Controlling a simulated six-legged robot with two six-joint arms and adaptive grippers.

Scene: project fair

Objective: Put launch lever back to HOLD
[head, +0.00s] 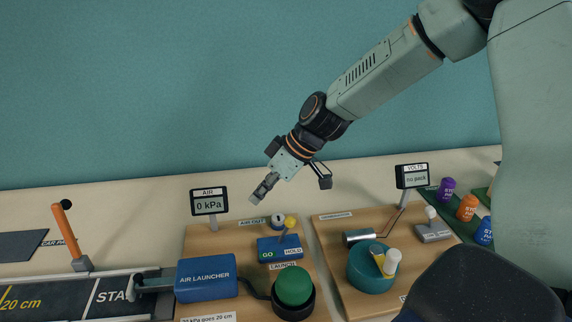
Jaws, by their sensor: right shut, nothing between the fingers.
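The launch lever (290,222) has a yellow ball knob and stands on a blue box (270,249) marked GO at left and HOLD at right. Its stem rises from the middle of the box and leans slightly to the right, on the HOLD side. A LAUNCH label lies in front of the box. My right gripper (261,190) is shut and empty, in the air above and to the left of the knob, apart from it. My left gripper is not in view.
An AIR display (209,203) reading 0 kPa stands left of the lever. A blue air launcher (207,278) and a green dome button (294,286) sit in front. A teal drum (371,269) and VOLTS display (412,177) are to the right. An orange-handled lever (68,229) stands far left.

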